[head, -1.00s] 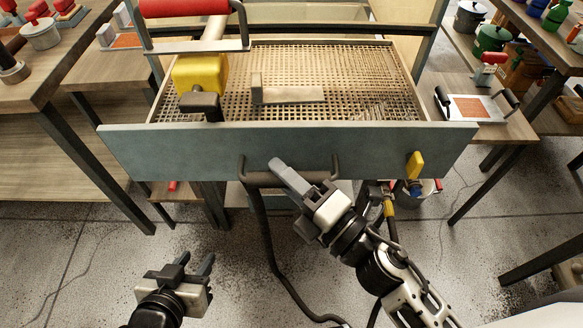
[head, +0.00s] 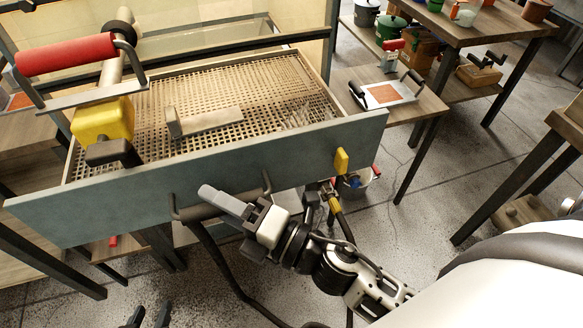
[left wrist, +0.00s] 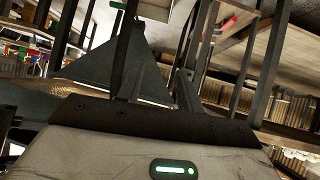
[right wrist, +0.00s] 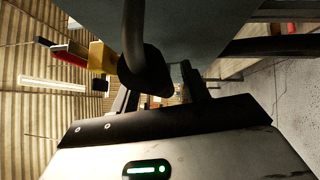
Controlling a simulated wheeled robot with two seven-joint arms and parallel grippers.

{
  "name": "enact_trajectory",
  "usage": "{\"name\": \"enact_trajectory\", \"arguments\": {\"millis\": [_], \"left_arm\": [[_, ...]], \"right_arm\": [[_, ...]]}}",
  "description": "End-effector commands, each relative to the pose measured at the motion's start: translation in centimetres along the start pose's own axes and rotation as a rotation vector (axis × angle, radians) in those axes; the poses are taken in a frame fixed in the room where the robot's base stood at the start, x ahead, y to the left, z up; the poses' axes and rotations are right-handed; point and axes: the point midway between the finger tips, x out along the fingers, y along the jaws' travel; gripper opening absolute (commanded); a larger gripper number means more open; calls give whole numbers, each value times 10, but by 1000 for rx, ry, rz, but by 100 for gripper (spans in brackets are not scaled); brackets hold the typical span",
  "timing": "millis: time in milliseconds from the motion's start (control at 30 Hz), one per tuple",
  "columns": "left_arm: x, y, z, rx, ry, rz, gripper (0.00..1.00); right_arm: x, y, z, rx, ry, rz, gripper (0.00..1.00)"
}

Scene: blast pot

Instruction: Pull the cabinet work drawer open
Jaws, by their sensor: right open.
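The work drawer stands pulled out from the cabinet, with a blue-grey front panel (head: 100,206) and a perforated grid floor (head: 245,85). Its dark bar handle (head: 190,213) is on the front panel and also shows close up in the right wrist view (right wrist: 146,70). My right gripper (head: 225,205) is at the handle with its jaws open; one finger lies over the bar and the other is hidden. In the right wrist view the handle is just ahead of the fingers (right wrist: 160,95); contact is unclear. My left gripper (head: 149,316) is open and empty low in the picture, away from the drawer.
A small bracket-like piece (head: 210,121) lies on the grid. A side table (head: 425,82) stands to the right.

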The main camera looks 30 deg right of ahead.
Motion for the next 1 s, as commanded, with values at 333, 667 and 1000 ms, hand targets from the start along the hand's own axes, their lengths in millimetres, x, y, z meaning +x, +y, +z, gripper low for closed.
{"name": "enact_trajectory", "arguments": {"millis": [333, 667, 1000], "left_arm": [[12, 1, 8, -24, 28, 14, 36], [15, 5, 14, -65, 48, 32, 36], [14, 5, 14, -66, 53, 31, 36]], "right_arm": [[-63, -7, -1, 2, -1, -7, 46], [-131, -4, 0, 1, -1, -6, 46], [-158, 0, 0, 0, 0, 0, 46]]}}
